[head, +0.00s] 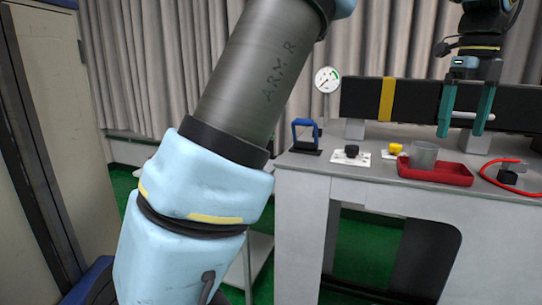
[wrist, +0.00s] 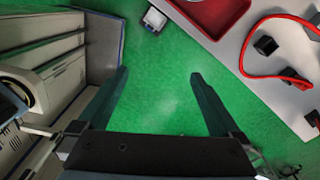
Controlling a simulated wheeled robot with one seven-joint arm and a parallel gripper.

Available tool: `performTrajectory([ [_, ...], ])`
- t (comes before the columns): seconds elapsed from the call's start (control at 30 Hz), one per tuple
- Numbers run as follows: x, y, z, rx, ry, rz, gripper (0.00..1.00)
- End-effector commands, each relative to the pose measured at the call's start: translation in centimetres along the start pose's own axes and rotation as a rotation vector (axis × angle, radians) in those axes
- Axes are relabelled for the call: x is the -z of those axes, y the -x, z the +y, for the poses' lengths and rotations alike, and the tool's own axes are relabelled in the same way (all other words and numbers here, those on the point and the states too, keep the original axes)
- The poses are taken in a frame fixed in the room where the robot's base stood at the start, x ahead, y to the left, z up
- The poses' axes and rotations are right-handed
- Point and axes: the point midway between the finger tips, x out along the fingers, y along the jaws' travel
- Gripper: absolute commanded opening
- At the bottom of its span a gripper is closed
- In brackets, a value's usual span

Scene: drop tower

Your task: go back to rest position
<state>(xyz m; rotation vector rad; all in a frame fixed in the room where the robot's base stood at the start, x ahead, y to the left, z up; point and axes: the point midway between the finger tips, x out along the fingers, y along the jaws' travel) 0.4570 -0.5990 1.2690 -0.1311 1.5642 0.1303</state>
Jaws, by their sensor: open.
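My gripper (head: 466,108) shows at the upper right of the head view, with its two teal fingers pointing down. It hangs at the table's height range, in front of the long black box and above or before the red tray; the exact depth is hard to tell. In the wrist view my gripper (wrist: 160,82) has its fingers wide apart. Only green floor shows between them, and nothing is held.
A grey table (head: 310,180) bears a red tray (head: 435,174), a grey cup (head: 424,155), a black knob (head: 351,151), a yellow piece (head: 395,149), a blue frame (head: 305,132) and a red cable (head: 492,178). A black box (head: 360,98) with a yellow band lies behind. A cabinet (head: 40,150) stands left.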

Motion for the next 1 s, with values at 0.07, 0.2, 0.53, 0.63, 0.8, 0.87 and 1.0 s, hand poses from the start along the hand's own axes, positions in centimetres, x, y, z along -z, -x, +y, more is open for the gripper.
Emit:
performTrajectory([
  [0.07, -0.8, -0.5, 0.8, 0.003, 0.065, -0.001, 1.00],
  [0.2, -2.8, -1.8, 2.4, 0.009, 0.212, -0.005, 1.00],
  [0.53, -9.4, -7.2, 10.9, 0.034, 0.817, -0.014, 1.00],
  [0.63, -11.6, -9.9, 15.9, 0.049, 1.129, -0.015, 1.00],
  [0.8, -13.3, -15.1, 26.8, 0.089, 1.772, -0.010, 1.00],
  [0.87, -12.9, -16.8, 30.6, 0.106, 1.999, -0.005, 1.00],
  [1.0, -10.8, -20.1, 37.7, 0.147, 2.464, 0.010, 1.00],
])
